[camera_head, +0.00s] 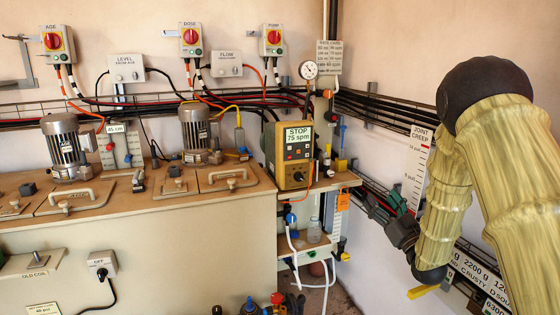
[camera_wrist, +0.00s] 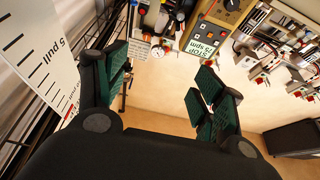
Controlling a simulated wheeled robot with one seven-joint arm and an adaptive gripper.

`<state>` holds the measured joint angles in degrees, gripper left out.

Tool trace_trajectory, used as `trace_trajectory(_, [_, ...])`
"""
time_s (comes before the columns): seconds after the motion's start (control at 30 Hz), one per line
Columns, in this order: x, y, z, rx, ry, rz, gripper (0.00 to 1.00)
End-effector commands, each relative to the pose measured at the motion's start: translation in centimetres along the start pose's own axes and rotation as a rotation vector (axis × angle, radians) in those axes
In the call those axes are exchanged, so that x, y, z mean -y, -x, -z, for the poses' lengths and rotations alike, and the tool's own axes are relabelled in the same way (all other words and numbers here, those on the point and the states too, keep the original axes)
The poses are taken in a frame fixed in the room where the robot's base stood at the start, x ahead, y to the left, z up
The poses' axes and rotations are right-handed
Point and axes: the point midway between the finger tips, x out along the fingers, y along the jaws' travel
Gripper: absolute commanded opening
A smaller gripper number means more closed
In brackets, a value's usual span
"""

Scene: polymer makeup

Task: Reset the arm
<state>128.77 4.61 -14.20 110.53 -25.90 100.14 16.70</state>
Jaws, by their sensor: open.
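My arm, in a pale yellow ribbed sleeve, fills the right of the head view and is bent with its dark elbow high up. My gripper (camera_head: 388,200) hangs low beside the right wall, in front of the black cables. In the wrist view my gripper (camera_wrist: 160,62) is open, its two green-padded fingers wide apart. Nothing is between the fingers. The gripper's exact distance from the wall and cables is hard to tell.
A white "JOINT CREEP" scale (camera_head: 415,170) is on the right wall, close to my arm. A pump with a "STOP 75 spm" display (camera_head: 290,152) stands on a shelf left of the gripper. A long cabinet (camera_head: 130,235) with two motors fills the left. Open floor is barely visible.

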Motion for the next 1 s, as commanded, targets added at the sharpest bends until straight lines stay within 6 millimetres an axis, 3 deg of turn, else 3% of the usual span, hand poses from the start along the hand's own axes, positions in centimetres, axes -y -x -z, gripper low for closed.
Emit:
trace_trajectory(0.27, [1.1,1.4,-4.0,0.07,-0.014,-0.023,0.69])
trace_trajectory(0.57, [1.8,5.2,-10.7,0.207,-0.03,-0.083,0.69])
trace_trajectory(0.77, [2.9,10.4,-17.9,0.364,-0.049,-0.145,0.69])
trace_trajectory(1.0, [5.2,19.7,-28.0,0.623,-0.078,-0.229,0.69])
